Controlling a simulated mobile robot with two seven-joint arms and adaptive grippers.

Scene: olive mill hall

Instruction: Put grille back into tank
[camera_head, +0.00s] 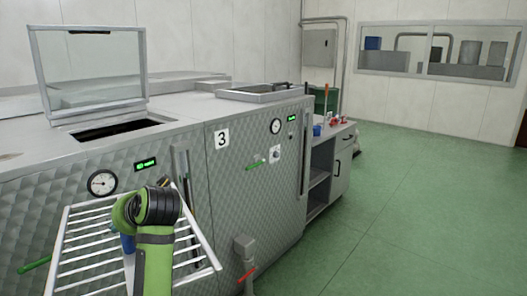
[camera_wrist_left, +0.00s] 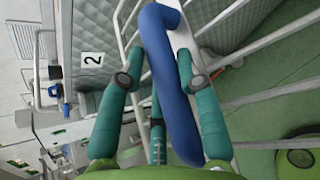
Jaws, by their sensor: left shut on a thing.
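The grille (camera_head: 85,255), a rack of pale metal bars in a frame, is in the lower left of the head view, in front of the tank bank. Its blue handle (camera_wrist_left: 168,75) runs between the fingers of my left gripper (camera_wrist_left: 162,80) in the left wrist view. My left gripper is shut on this handle; in the head view my green arm hides most of the grip. The tank (camera_head: 75,141) has a dark rectangular opening on top, with its glazed lid (camera_head: 88,72) standing open. The grille is outside the tank. My right gripper is in neither view.
A second hatch (camera_head: 255,92) with a dark handle is on the tank top farther right. The quilted steel front carries a gauge (camera_head: 103,182) and a number 3 plate (camera_head: 222,139). A grey post (camera_head: 245,250) stands low before it. Green floor (camera_head: 400,220) at right is clear.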

